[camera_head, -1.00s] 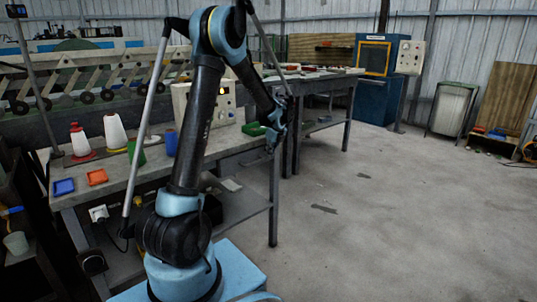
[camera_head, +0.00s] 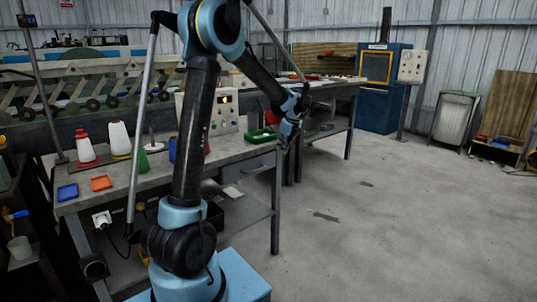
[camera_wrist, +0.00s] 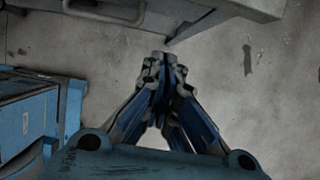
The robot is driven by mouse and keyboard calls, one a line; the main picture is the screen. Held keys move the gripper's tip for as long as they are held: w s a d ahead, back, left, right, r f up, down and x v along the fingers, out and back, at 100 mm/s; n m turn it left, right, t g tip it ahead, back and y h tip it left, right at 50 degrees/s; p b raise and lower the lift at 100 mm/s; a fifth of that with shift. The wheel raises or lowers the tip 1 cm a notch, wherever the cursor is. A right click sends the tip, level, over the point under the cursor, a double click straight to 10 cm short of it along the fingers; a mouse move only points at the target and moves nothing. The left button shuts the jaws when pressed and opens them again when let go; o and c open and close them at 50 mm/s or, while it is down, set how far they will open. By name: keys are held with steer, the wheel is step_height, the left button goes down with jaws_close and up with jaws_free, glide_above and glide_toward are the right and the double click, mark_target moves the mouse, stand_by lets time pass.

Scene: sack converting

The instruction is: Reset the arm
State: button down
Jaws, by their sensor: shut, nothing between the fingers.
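My gripper (camera_wrist: 161,62) is shut and empty in the wrist view, its fingertips together above the grey concrete floor. In the head view my gripper (camera_head: 287,140) hangs at the end of the bent arm, by the right end of the near workbench (camera_head: 150,183). From that view I cannot tell whether it touches the bench; in the wrist view it appears apart from the furniture edge above it.
A blue machine (camera_head: 383,85) stands at the back.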

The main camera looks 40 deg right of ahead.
steer(key=shift+r, duration=0.1)
steer(key=w+a+r+n, duration=0.2)
steer(key=w+a+n, duration=0.1)
steer(key=a, duration=0.4)
steer(key=w+a+r+n+g, duration=0.1)
steer(key=w+a+n, duration=0.15)
steer(key=a, duration=0.35)
steer(key=w+a+r+n, duration=0.2)
steer(key=a+n, duration=0.1)
steer(key=a, duration=0.4)
steer(key=a+n, duration=0.8)
steer(key=a, duration=1)
steer(key=s+a+f+n+g, duration=0.1)
steer(key=s+a+f+n, duration=0.1)
steer(key=s+a+n, duration=0.4)
steer(key=s+a+f+n, duration=0.15)
steer(key=a+n, duration=0.25)
steer(key=a, duration=0.5)
steer(key=s+a+f+n, duration=0.7)
steer(key=s+n, duration=0.2)
steer(key=s, duration=0.1)
steer(key=shift+s+a+f+n, duration=0.2)
steer(key=shift+s+f+n, duration=0.1)
steer(key=shift+s+n, duration=0.05)
